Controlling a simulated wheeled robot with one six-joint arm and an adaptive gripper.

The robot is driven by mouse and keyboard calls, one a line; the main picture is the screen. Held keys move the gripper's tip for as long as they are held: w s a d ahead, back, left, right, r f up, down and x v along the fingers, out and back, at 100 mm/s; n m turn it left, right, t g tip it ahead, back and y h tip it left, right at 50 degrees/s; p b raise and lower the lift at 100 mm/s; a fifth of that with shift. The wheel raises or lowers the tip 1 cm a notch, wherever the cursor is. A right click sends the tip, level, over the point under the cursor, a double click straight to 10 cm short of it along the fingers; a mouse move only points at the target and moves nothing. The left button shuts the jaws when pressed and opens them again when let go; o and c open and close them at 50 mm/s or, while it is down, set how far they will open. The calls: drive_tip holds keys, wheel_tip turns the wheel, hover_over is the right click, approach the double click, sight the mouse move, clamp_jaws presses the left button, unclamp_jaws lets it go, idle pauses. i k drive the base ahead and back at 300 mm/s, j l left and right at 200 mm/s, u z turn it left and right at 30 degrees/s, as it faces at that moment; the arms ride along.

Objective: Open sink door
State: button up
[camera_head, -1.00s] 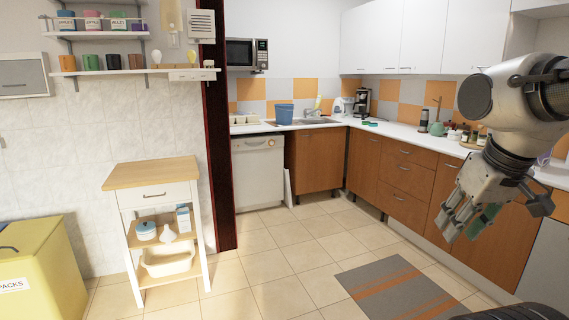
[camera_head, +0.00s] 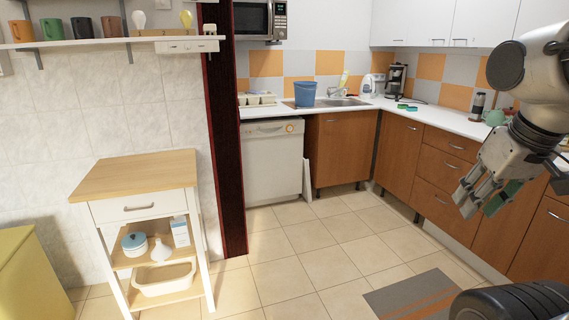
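The sink (camera_head: 334,102) is set in the white counter at the back, with a faucet behind it. The sink door (camera_head: 342,149) is the brown wooden cabinet front below it, right of the white dishwasher. It looks shut, and a small handle (camera_head: 331,119) shows near its top edge. My gripper (camera_head: 480,203) hangs at the right side of the view, pointing down and left, far in front of the sink door. Its fingers look spread apart, with nothing clearly held between them.
A white dishwasher (camera_head: 272,162) stands left of the sink door, with a thin white panel (camera_head: 307,180) leaning between them. A wooden-topped cart (camera_head: 140,173) stands at left. A grey and orange rug (camera_head: 418,296) lies at lower right. The tiled floor ahead is clear.

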sight(346, 140)
drive_tip(key=i, duration=2.3)
drive_tip(key=i+j+z, duration=0.1)
drive_tip(key=i, duration=1.05)
drive_tip(key=i+j, duration=0.1)
drive_tip(key=i, duration=1.05)
